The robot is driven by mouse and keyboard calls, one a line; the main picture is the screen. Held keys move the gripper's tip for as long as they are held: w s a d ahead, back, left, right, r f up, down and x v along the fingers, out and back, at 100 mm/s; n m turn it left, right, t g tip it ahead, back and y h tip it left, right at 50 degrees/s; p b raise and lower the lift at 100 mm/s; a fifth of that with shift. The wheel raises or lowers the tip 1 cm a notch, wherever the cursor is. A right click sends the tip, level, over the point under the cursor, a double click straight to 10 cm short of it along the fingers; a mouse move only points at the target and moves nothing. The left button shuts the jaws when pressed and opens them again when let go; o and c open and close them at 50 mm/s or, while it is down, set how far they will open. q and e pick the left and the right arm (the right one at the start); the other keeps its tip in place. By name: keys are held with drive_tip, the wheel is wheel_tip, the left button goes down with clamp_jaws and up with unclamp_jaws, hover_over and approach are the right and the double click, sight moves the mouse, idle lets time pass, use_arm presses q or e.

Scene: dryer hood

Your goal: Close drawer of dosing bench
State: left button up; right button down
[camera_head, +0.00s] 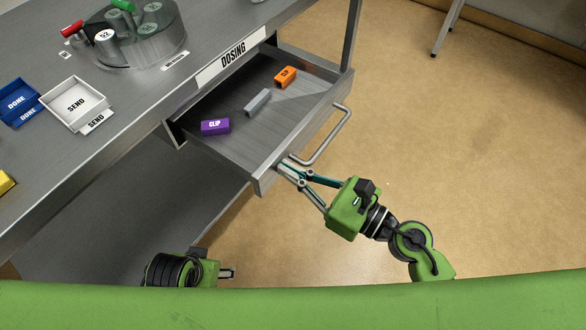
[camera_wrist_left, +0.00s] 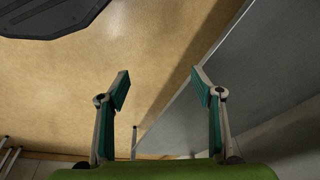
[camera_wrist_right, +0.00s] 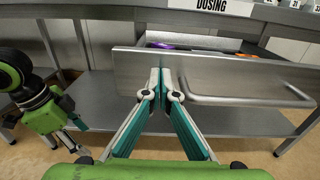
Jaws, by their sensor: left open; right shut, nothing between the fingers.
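The metal drawer (camera_head: 262,174) of the dosing bench (camera_head: 130,110) stands pulled out under the DOSING label (camera_head: 233,59). Its bar handle (camera_head: 326,140) is on the front panel; the front also fills the right wrist view (camera_wrist_right: 215,72). My right gripper (camera_head: 283,168) is shut and empty, its fingertips at the drawer front, beside the handle's near end. In the right wrist view its fingertips (camera_wrist_right: 160,75) overlap the panel left of the handle; contact is hard to confirm. My left gripper (camera_head: 230,272) is low beside the bench, away from the drawer; its wrist view shows it open and empty (camera_wrist_left: 160,85).
Inside the drawer lie a purple CLIP block (camera_head: 215,127), a grey block (camera_head: 257,102) and an orange block (camera_head: 285,77). The floor at right is clear.

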drive_tip(key=p+x, duration=0.1)
drive_tip(key=x, duration=0.1)
drive_tip(key=p+x, duration=0.1)
drive_tip(key=x, duration=0.2)
drive_tip(key=shift+w+a+r, duration=0.15)
drive_tip(key=shift+w+r, duration=0.05)
drive_tip(key=shift+r, duration=0.05)
drive_tip(key=p, duration=0.1)
approach(210, 124)
drive_tip(key=x, duration=0.9)
drive_tip(key=shift+r, duration=0.3)
drive_tip(key=shift+w+a, duration=0.3)
drive_tip(key=shift+a, duration=0.2)
use_arm(q)
wheel_tip(210, 124, down, 11)
drive_tip(key=s, duration=0.2)
drive_tip(key=shift+s+g, duration=0.3)
drive_tip(key=shift+g, duration=0.1)
use_arm(e)
drive_tip(key=shift+r, duration=0.1)
drive_tip(key=shift+r, duration=0.1)
use_arm(q)
drive_tip(key=shift+s+f, duration=0.1)
